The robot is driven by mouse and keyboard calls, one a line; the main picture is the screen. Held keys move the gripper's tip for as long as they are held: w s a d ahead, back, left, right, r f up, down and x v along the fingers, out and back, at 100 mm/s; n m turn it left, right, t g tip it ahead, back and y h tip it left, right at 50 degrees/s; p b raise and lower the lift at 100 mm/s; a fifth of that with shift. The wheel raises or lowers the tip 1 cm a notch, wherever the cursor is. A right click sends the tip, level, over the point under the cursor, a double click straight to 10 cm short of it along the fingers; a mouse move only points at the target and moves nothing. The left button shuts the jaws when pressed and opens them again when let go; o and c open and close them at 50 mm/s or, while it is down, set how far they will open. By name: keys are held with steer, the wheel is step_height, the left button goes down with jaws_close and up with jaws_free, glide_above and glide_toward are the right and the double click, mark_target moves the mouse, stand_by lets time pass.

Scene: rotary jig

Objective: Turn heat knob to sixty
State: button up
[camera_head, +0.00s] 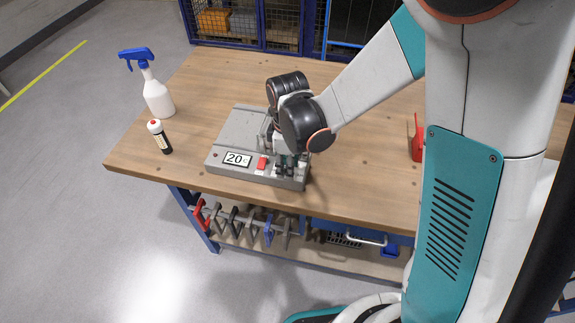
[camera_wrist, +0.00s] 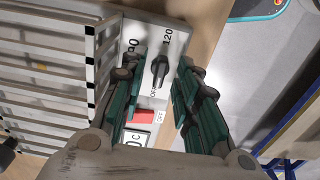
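The heat knob (camera_wrist: 159,70) is black with a raised bar grip. It sits on a light panel of a grey device (camera_head: 237,124), whose display (camera_head: 237,158) reads about 20. Labels 120, OFF and what looks like 90 show around the knob in the wrist view. I cannot tell which mark the knob points to. My gripper (camera_wrist: 162,74) is open, with its teal and black fingers on either side of the knob, apparently with gaps. In the head view my gripper (camera_head: 287,165) is over the device's front right end and hides the knob.
A red button (camera_head: 262,163) is beside the display. A red object (camera_head: 417,140) stands at the right. Clamps hang below the bench.

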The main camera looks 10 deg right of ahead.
jaws_close()
steer(key=shift+m, duration=0.3)
steer(key=m+b, duration=0.1)
steer(key=m, duration=0.4)
steer(key=shift+f+m, duration=0.1)
steer(key=shift+m, duration=0.2)
steer(key=m+b, duration=0.1)
steer(key=m, duration=0.4)
steer(key=shift+m, duration=0.4)
stand_by(0.4)
jaws_free()
